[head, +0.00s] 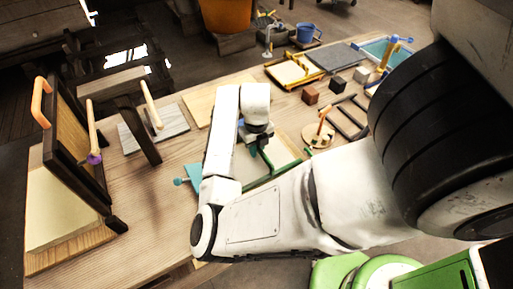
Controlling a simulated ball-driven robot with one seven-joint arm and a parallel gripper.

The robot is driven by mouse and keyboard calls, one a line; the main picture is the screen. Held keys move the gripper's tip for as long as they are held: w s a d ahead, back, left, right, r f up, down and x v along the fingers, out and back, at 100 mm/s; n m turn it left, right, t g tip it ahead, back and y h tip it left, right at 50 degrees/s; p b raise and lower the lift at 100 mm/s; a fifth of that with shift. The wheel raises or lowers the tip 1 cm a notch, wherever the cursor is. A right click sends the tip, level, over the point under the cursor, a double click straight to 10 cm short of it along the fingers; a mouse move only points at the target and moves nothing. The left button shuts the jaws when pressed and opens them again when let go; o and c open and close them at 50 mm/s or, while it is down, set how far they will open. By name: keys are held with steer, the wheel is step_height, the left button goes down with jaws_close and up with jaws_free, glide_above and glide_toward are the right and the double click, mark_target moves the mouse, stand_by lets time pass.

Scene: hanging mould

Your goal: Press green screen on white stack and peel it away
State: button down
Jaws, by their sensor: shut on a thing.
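A green-framed screen (270,177) shows at the middle of the table, partly behind my white arm. Its pale inner area (284,152) is seen beyond the green edge. My gripper (263,149) points down over the screen and is shut on a dark green part of it, likely its handle; the fingertips are small and dark here. I cannot make out the white stack separately, nor whether the screen touches it.
A hinged dark frame with an orange handle (40,98) stands upright at left over a pale sheet. A teal board (193,178) lies left of my arm. Small blocks (310,95), a dark rack (347,119) and a yellow frame (294,70) occupy the right and back.

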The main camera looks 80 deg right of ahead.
steer(key=shift+r, duration=0.15)
steer(key=shift+r+p, duration=0.65)
steer(key=shift+r, duration=0.05)
steer(key=shift+r+p, duration=0.35)
steer(key=shift+r, duration=0.1)
steer(key=shift+r+p, duration=2.35)
steer(key=shift+r, duration=1.05)
